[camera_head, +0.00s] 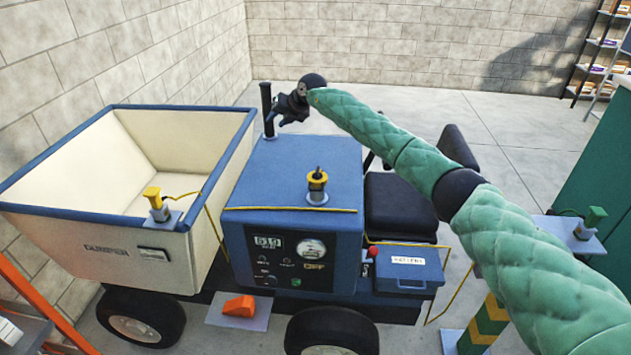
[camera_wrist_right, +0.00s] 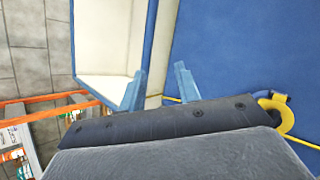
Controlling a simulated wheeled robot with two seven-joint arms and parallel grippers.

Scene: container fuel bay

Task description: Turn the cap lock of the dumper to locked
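The dumper (camera_head: 290,235) has a blue body and a cream skip. A yellow filler cap with a black top (camera_head: 317,182) stands upright on a grey plate on the blue hood. Which way its lock is turned is too small to tell. My right gripper (camera_head: 284,110) is above the hood's far edge, beside the black exhaust pipe, apart from the cap. In the right wrist view, its two light blue fingers (camera_wrist_right: 158,90) are spread with nothing between them. A yellow ring-shaped part (camera_wrist_right: 274,115) shows at that view's right edge. My left gripper is not in view.
A yellow cap (camera_head: 153,197) sits on the skip's corner, and a green one (camera_head: 595,215) on a plate at right. The black exhaust pipe (camera_head: 267,108) and seat (camera_head: 400,205) flank the hood. A battery box (camera_head: 408,268) is at the hood's right. Floor behind is clear.

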